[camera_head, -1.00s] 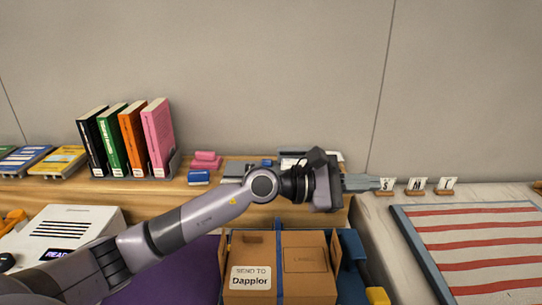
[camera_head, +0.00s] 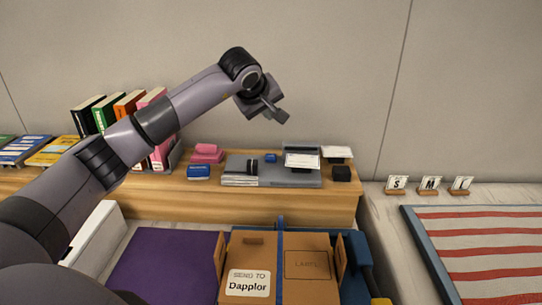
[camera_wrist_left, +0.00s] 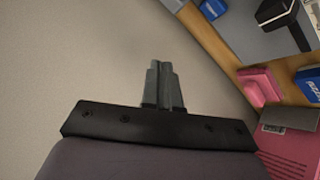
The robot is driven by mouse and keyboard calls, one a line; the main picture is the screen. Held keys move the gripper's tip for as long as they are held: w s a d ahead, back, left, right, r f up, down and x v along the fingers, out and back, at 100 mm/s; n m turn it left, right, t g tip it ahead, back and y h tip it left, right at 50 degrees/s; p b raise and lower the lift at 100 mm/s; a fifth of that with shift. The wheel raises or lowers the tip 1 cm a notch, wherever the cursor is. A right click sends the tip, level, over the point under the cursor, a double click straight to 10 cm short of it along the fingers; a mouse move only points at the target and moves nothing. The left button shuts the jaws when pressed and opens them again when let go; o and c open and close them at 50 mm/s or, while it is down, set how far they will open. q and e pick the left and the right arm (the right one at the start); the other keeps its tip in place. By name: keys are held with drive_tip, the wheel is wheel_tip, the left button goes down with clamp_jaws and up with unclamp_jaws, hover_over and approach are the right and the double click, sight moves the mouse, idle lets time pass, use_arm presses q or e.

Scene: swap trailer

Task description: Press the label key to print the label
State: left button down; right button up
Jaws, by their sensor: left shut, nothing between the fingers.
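A flat grey device (camera_head: 238,171) lies on the wooden shelf, with a small blue key-like block (camera_head: 270,158) at its back edge. No marking on this block is readable, so I cannot confirm that it is the label key. My left gripper (camera_head: 278,115) is in the air above and behind the device, touching nothing. Its fingers are shut and empty in the left wrist view (camera_wrist_left: 161,75). That view also shows part of the grey device (camera_wrist_left: 262,35) at the upper right. My right gripper is out of view.
A white-topped display stand (camera_head: 302,160) stands on the device. Pink blocks (camera_head: 207,153), a blue box (camera_head: 198,172) and upright books (camera_head: 92,105) are to the left. Small letter stands (camera_head: 397,186) are at right. The wall is behind.

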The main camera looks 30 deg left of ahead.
use_arm(q)
drive_tip(key=b, duration=0.6)
hover_over(269, 158)
wheel_tip(269, 158, down, 7)
drive_tip(key=shift+a+f, duration=0.1)
drive_tip(key=shift+f, duration=0.1)
drive_tip(key=shift+w+f+b, duration=0.1)
drive_tip(key=shift+f+b, duration=0.25)
drive_tip(key=shift+f, duration=0.4)
idle(1.1)
drive_tip(key=shift+f, duration=0.4)
drive_tip(key=shift+f+b, duration=0.5)
idle(0.5)
idle(0.3)
drive_tip(key=shift+r+p, duration=0.8)
drive_tip(key=shift+r, duration=0.1)
